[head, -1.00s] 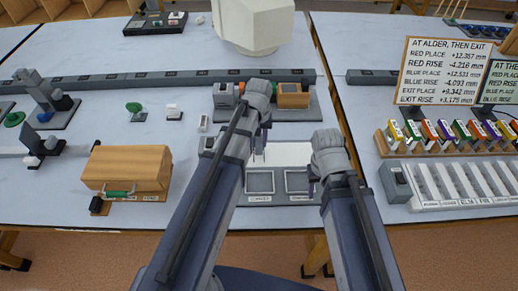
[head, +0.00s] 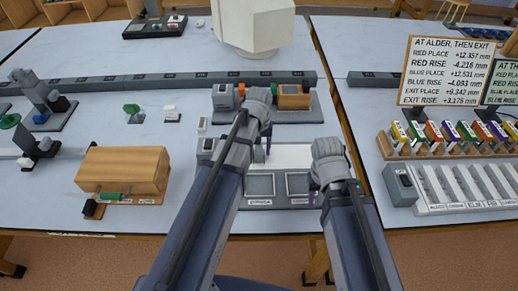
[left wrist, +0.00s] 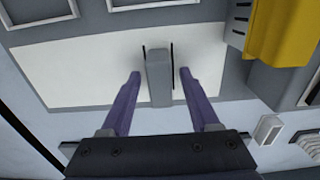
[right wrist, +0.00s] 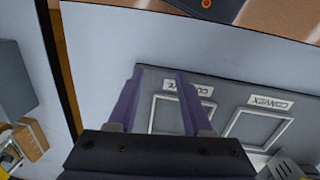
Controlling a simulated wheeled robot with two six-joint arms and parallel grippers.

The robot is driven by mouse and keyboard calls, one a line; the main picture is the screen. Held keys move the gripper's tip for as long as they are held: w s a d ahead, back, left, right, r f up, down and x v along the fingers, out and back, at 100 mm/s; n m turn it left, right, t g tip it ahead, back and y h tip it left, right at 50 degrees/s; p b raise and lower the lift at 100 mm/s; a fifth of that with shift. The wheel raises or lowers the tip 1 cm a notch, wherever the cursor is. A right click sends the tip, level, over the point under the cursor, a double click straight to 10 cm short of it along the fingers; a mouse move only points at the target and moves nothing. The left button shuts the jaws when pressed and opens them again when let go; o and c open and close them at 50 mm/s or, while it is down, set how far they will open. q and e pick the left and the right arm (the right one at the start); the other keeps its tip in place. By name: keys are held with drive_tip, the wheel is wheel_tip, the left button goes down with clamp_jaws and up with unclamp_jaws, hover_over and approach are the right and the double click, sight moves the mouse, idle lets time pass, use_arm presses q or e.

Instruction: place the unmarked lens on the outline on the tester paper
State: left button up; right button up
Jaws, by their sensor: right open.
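A plain grey block, which looks like the unmarked lens (left wrist: 159,80), stands on the white tester paper (left wrist: 90,68) in the left wrist view. Dark outline lines run along both its sides, and it appears to stand between them. My left gripper (left wrist: 160,82) is open, with one purple finger on each side of the block and a gap to each. In the head view my left gripper (head: 266,146) is over the paper (head: 288,157), and its hand hides the lens. My right gripper (head: 313,196) is open and empty by the tray frame labels, also in the right wrist view (right wrist: 158,80).
A yellow part (left wrist: 282,32) stands close beside the paper. A wooden box (head: 125,170) is at left; a rack of coloured pieces (head: 455,150) is on the right table.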

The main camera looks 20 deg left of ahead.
sight(259, 148)
use_arm(q)
drive_tip(key=shift+r, duration=0.2)
use_arm(e)
drive_tip(key=shift+r, duration=0.15)
use_arm(q)
wheel_tip(259, 148, up, 12)
drive_tip(key=p, duration=1.2)
drive_tip(key=s+d+m+y, duration=0.1)
drive_tip(key=s+d+m, duration=0.6)
drive_tip(key=s+d, duration=0.3)
drive_tip(key=s, duration=0.4)
drive_tip(key=shift+s+d, duration=0.15)
drive_tip(key=shift+d, duration=0.1)
use_arm(e)
wheel_tip(259, 148, up, 12)
use_arm(q)
drive_tip(key=shift+c, duration=0.3)
